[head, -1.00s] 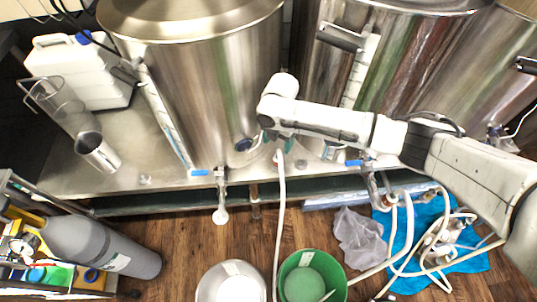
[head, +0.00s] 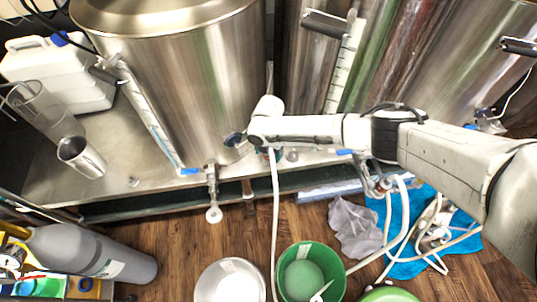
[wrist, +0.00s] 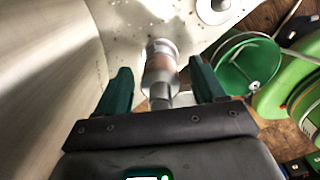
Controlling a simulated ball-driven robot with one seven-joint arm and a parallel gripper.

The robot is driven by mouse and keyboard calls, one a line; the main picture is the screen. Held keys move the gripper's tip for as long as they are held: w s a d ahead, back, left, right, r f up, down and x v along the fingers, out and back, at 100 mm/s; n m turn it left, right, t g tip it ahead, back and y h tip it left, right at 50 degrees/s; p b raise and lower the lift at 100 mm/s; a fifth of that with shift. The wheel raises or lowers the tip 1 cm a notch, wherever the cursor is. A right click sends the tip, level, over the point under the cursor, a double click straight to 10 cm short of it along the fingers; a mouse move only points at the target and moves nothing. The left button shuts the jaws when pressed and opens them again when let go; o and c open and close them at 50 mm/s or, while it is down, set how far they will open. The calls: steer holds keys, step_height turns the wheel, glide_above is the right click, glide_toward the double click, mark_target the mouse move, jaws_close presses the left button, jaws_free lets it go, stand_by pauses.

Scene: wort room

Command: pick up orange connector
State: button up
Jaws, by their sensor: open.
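In the wrist view, a short cylindrical fitting (wrist: 161,70) with a clear-grey rim and a dull orange-pink middle stands between my fingers; it may be the orange connector. My gripper (wrist: 158,88) is open, with one dark green finger on each side of the fitting and gaps visible on both sides. Whether the fitting's lower end touches my gripper is unclear. In the head view, my gripper (head: 266,150) is at the front of the left steel vessel, mostly hidden under my arm. I cannot make out the connector there.
Steel vessels (head: 180,90) stand close behind my arm. A tap (head: 213,195) juts over the bench edge. A white hose (head: 276,215) hangs down from near my gripper. A green bucket (head: 337,262) and a white bucket (head: 204,290) stand on the wooden floor, with a blue cloth (head: 410,268) at right.

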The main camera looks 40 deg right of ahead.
steer(key=shift+f, duration=0.1)
steer(key=c, duration=1.1)
steer(key=shift+r, duration=0.8)
steer(key=shift+s+a+r+p, duration=0.5)
steer(key=shift+s+a+r, duration=0.1)
steer(key=shift+s+r, duration=1.5)
steer(key=shift+s+a+r+p, duration=0.6)
steer(key=shift+s+r, duration=1.15)
steer(key=shift+s, duration=0.65)
steer(key=shift+s+a+r+p, duration=0.45)
steer(key=shift+s+a+r, duration=0.2)
steer(key=shift+s+r, duration=1.45)
steer(key=shift+s+f, duration=0.15)
steer(key=shift+f, duration=0.05)
steer(key=shift+r, duration=0.1)
